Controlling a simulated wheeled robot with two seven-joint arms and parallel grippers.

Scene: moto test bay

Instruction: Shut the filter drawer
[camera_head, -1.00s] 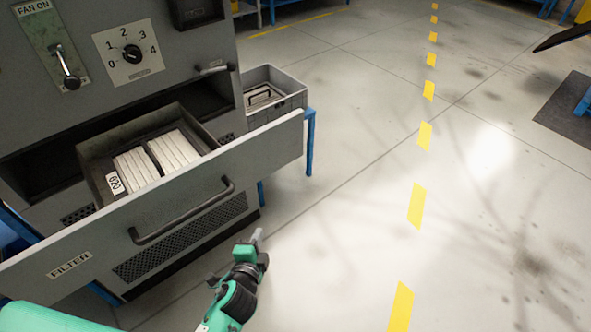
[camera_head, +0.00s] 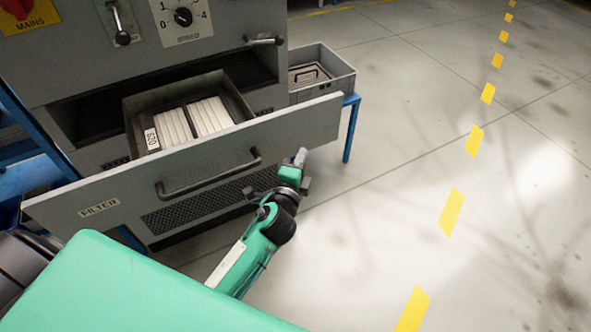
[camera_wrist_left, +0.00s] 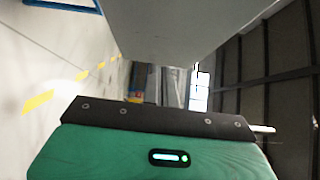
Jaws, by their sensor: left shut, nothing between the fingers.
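The filter drawer (camera_head: 215,158) stands pulled out of the grey cabinet. Its wide front panel has a dark bar handle (camera_head: 208,182) and a FILTER label. White pleated filters (camera_head: 192,122) marked 620 lie in the tray behind the panel. My left gripper (camera_head: 300,157) is shut and empty, to the right of the handle, by the panel's lower right edge. I cannot tell whether it touches the panel. In the left wrist view a grey surface (camera_wrist_left: 190,30), likely the drawer front, hangs close over the green gripper body. My right gripper is not in view.
A grey bin (camera_head: 325,80) on a blue-legged stand (camera_head: 350,128) is right of the cabinet, behind the panel's right end. A lever and a dial (camera_head: 183,17) sit above the drawer. The floor to the right, with yellow dashes (camera_head: 452,210), is clear.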

